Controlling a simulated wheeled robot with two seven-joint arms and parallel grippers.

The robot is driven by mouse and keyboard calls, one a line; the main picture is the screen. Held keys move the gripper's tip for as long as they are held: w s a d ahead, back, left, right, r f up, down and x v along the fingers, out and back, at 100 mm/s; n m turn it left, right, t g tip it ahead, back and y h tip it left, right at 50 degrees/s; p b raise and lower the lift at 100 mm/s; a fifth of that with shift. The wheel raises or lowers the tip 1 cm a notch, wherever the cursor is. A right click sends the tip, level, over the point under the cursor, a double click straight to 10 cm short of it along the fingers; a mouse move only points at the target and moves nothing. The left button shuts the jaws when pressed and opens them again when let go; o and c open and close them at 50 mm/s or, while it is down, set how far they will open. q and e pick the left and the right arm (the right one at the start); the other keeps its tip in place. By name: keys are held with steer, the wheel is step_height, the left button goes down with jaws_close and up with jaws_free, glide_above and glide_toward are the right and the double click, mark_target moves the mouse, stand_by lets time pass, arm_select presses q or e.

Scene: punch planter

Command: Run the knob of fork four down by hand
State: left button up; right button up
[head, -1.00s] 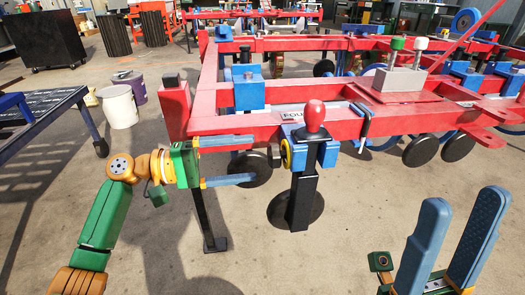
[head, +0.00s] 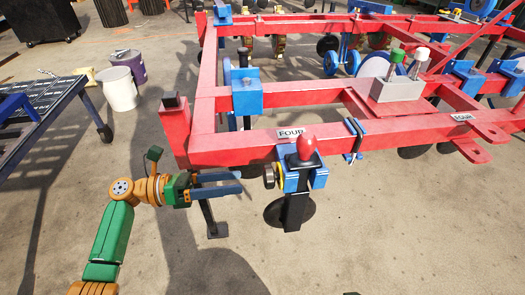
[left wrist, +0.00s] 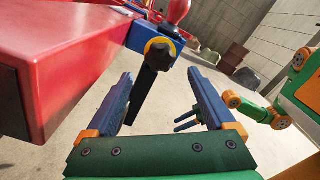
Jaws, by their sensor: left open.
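Fork four is a blue clamp (head: 317,178) with a red ball top (head: 306,144) and a dark shank, below a FOUR label on the red beam. Its dark side knob (head: 269,176) with a yellow collar faces left; the knob also shows in the left wrist view (left wrist: 159,55). My left gripper (head: 238,181) is open and empty, just left of the knob and apart from it. In the left wrist view the knob is beyond the fingertips, between their lines. My right gripper (left wrist: 187,122) appears small in the left wrist view, its two blue fingers apart.
The red frame beam (head: 232,152) runs just above my left gripper; its end block (left wrist: 40,70) is close at left in the wrist view. A dark support foot (head: 217,229) stands below the gripper. A white bucket (head: 119,90) and a blue-legged table (head: 50,120) are at left.

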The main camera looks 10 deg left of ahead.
mark_target(265, 179)
arm_select(q)
steer(key=shift+n, duration=0.9)
steer(key=b+x, duration=0.1)
steer(key=x, duration=0.5)
steer(key=shift+s+d+f+b, duration=0.15)
steer(key=shift+d+b, duration=0.1)
steer(key=shift+b, duration=0.15)
steer(key=shift+d, duration=0.25)
steer(key=c, duration=1.3)
steer(key=shift+c, duration=0.3)
arm_select(e)
steer(key=s+r, duration=0.1)
steer(key=s+g, duration=0.1)
steer(key=s+d+r+g, duration=0.1)
steer(key=s, duration=0.1)
steer(key=shift+r, duration=0.3)
arm_select(q)
steer(key=shift+m+p, duration=0.3)
steer(key=shift+p, duration=0.15)
steer(key=m+p, duration=0.1)
steer(key=m, duration=0.1)
steer(key=shift+m+p, duration=0.4)
steer(key=shift+w+m+p, duration=0.2)
steer(key=shift+m+p, duration=0.1)
steer(key=shift+m, duration=1.3)
arm_select(e)
step_height(265, 179, down, 8)
steer(key=shift+s+d+r+g+h, duration=0.15)
steer(key=shift+s+g+h, duration=0.15)
steer(key=shift+s, duration=0.1)
